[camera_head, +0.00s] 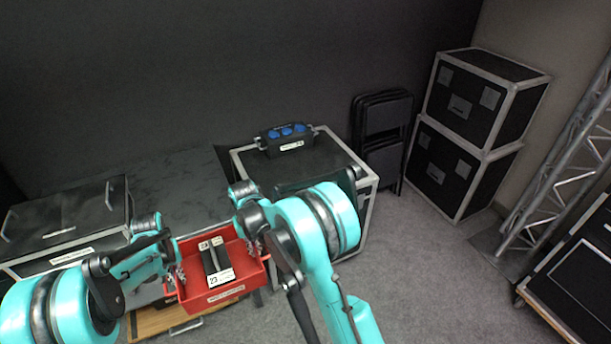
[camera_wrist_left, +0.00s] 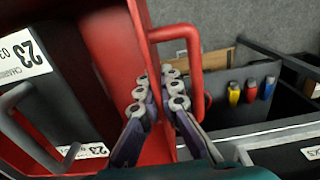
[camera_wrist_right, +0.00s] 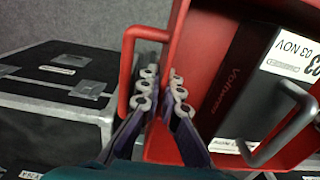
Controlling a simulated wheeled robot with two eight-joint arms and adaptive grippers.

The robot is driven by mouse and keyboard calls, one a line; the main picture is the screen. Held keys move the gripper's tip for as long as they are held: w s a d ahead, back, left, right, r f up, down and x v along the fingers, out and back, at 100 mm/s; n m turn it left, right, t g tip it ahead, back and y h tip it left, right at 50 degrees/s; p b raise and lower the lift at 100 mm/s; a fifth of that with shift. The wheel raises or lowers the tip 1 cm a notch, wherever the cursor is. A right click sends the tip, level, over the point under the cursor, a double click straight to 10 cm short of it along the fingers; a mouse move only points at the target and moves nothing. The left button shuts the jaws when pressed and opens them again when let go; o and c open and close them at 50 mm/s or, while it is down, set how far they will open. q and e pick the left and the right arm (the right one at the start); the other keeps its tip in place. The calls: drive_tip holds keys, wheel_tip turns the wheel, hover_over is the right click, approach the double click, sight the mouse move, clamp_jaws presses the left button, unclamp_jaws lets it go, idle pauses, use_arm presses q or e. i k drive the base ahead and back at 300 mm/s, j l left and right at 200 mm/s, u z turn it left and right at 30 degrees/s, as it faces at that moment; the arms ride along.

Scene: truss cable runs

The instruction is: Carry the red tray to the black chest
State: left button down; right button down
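The red tray (camera_head: 222,293) is at the lower middle of the head view, between my two arms. It holds a dark case (camera_head: 214,262) with white "23" labels and a grey handle. My left gripper (camera_head: 176,280) has its fingers closed on either side of the tray's left wall, by the red handle (camera_wrist_left: 196,70). My right gripper (camera_head: 259,248) grips the opposite wall the same way, by the other handle (camera_wrist_right: 129,70). The tray looks roughly level. A black chest (camera_head: 350,205) with metal edges stands to the right, beyond my right gripper. Another black chest (camera_head: 65,212) stands at left.
A black box with blue sockets (camera_head: 288,138) sits on the right chest's back edge. A wooden surface (camera_head: 165,322) lies below the tray. Coloured handles (camera_wrist_left: 250,90) show nearby. Folded chairs (camera_head: 383,130), stacked cases (camera_head: 465,135) and a truss (camera_head: 570,160) stand right. Grey floor is clear there.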

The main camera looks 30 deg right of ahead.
sight(308, 174)
drive_tip(key=l+z, duration=0.15)
drive_tip(key=z, duration=0.15)
drive_tip(key=i+l+z, duration=0.1)
drive_tip(key=z, duration=0.25)
drive_tip(key=i+l+z, duration=0.15)
drive_tip(key=i+z, duration=0.2)
drive_tip(key=i+l+z, duration=0.1)
drive_tip(key=i+z, duration=0.9)
drive_tip(key=i, duration=0.15)
drive_tip(key=i+u, duration=0.1)
drive_tip(key=u, duration=0.3)
drive_tip(key=i+u, duration=0.1)
drive_tip(key=u, duration=0.3)
drive_tip(key=i+l+u, duration=0.1)
drive_tip(key=u, duration=0.7)
drive_tip(key=i+l+u, duration=0.1)
drive_tip(key=u, duration=0.3)
drive_tip(key=l, duration=0.1)
